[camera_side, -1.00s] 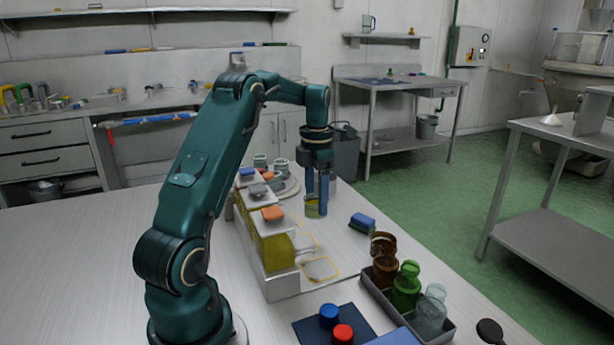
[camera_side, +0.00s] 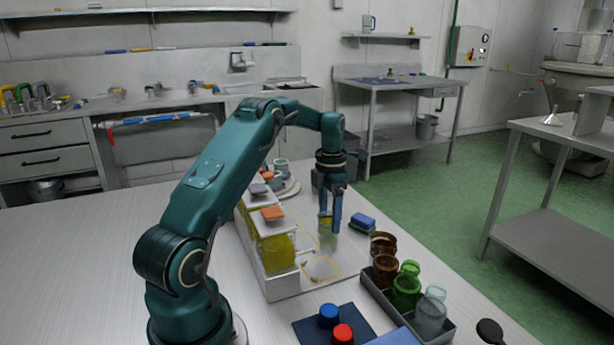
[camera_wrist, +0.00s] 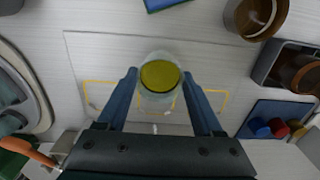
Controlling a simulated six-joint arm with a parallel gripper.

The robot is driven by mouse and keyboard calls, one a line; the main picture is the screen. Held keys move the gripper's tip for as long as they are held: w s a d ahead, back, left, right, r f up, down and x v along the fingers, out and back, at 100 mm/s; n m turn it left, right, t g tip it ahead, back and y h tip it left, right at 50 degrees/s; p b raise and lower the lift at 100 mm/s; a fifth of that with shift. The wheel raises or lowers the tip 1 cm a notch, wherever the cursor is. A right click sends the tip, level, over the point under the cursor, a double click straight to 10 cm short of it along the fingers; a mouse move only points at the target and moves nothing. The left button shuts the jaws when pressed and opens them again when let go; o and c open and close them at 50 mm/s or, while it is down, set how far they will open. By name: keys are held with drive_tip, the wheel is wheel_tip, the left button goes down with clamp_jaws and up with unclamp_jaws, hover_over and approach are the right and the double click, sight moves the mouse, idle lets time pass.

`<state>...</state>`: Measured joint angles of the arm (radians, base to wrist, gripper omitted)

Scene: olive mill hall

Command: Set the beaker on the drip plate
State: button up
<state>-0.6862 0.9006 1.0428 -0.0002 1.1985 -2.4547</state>
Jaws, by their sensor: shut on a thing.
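The beaker (camera_side: 325,223) is a small clear vessel with yellow-green liquid in it, and it looks upright. My gripper (camera_side: 331,227) is shut on it, with one blue finger on each side. The wrist view shows the beaker (camera_wrist: 160,79) from above between the fingertips. A pale flat plate (camera_wrist: 100,55), seemingly the drip plate, lies beneath and carries yellow outlines. In the side view its outlined part (camera_side: 320,268) is in front of the dispenser (camera_side: 282,285) with yellow-green tanks. The beaker appears beyond the outlines in the wrist view; its height above the plate is unclear.
A blue sponge (camera_side: 363,221) lies right of my gripper. A dark tray (camera_side: 447,331) with brown, green and clear bottles stands nearer the camera. Blue and red caps (camera_side: 343,334) rest on a dark mat. A round tray with cups (camera_side: 281,166) is behind the dispenser.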

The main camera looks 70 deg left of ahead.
sight(329, 217)
drive_tip(key=shift+f, duration=0.35)
drive_tip(key=shift+f, duration=0.3)
idle(0.4)
drive_tip(key=o, duration=1.2)
drive_tip(key=shift+r, duration=3.55)
